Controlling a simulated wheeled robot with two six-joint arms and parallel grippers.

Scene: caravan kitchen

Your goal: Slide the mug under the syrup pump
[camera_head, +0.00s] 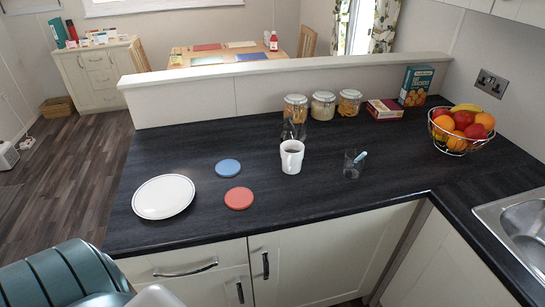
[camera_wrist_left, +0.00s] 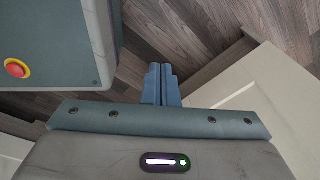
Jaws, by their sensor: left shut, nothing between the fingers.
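A white mug (camera_head: 291,158) stands upright on the dark worktop in the head view, with a dark inside or content. Directly behind it is a dark, see-through bottle-like thing (camera_head: 293,130), probably the syrup pump. The mug hides its lower part, and I cannot tell whether its spout is over the mug. My left gripper (camera_wrist_left: 161,86) shows in the left wrist view, with its blue fingers together and empty, above the floor beside a pale cabinet front. It is away from the mug. My right gripper is in neither view.
A clear glass (camera_head: 352,168) with a pale blue item stands right of the mug. Blue (camera_head: 228,168) and red (camera_head: 239,198) coasters and a white plate (camera_head: 163,197) lie left. Jars (camera_head: 323,106), boxes (camera_head: 415,87) and a fruit basket (camera_head: 457,145) stand behind and right. The front worktop is clear.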

